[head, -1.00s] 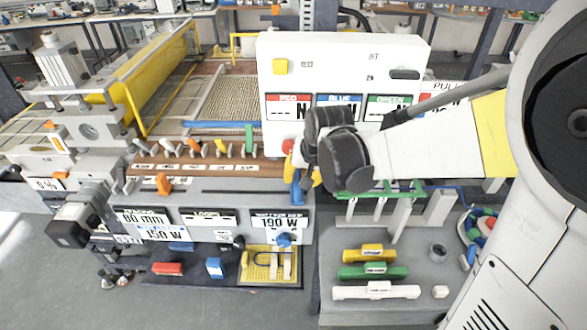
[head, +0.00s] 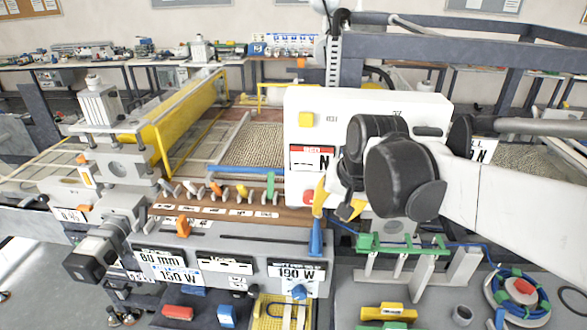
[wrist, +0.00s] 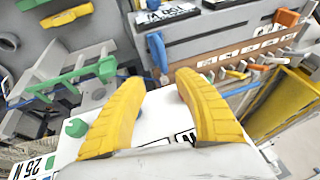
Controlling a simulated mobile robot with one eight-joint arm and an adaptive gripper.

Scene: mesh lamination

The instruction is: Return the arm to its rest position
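The gripper is open and empty. My dark wrist and white arm reach in from the right and hide the middle and right part of the panel.
A green rack (head: 400,244) stands below my wrist. A yellow block (head: 388,312) and a coil (head: 520,290) lie on the grey table at lower right.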

